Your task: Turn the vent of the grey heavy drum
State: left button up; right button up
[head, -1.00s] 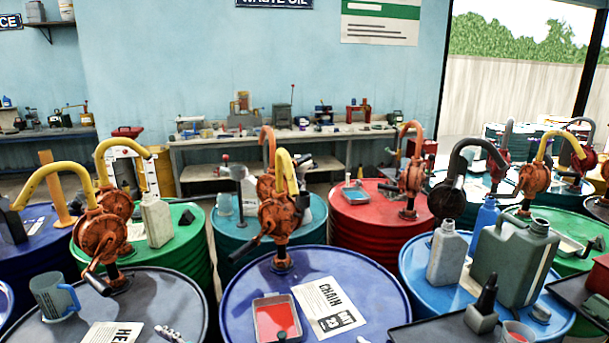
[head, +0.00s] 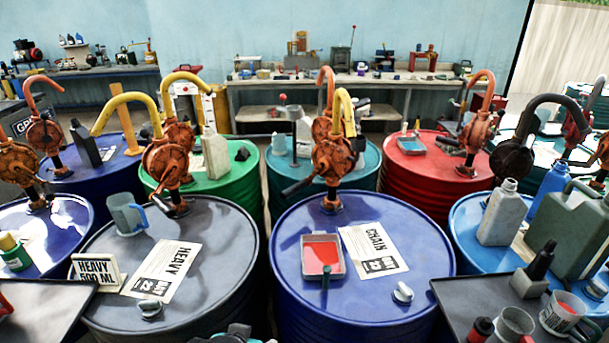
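The grey heavy drum (head: 215,235) stands front left in the head view, with a dark grey top and a "HEAVY" label sheet (head: 165,270) on it. Nothing touches the vent. A dark and teal piece at the bottom edge, right of the vent, looks like part of my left gripper (head: 238,335). It is mostly cut off, so its fingers cannot be made out. My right gripper is not in view.
A "HEAVY 500 ML" sign (head: 97,271) stands left of the vent. A rusty pump (head: 168,165) and a grey jug (head: 126,213) are at the back of the drum top. A blue chain drum (head: 425,240) stands close right; dark trays (head: 40,312) flank the front.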

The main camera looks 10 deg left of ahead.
aim_at(154, 306)
jog(key=u, duration=1.3)
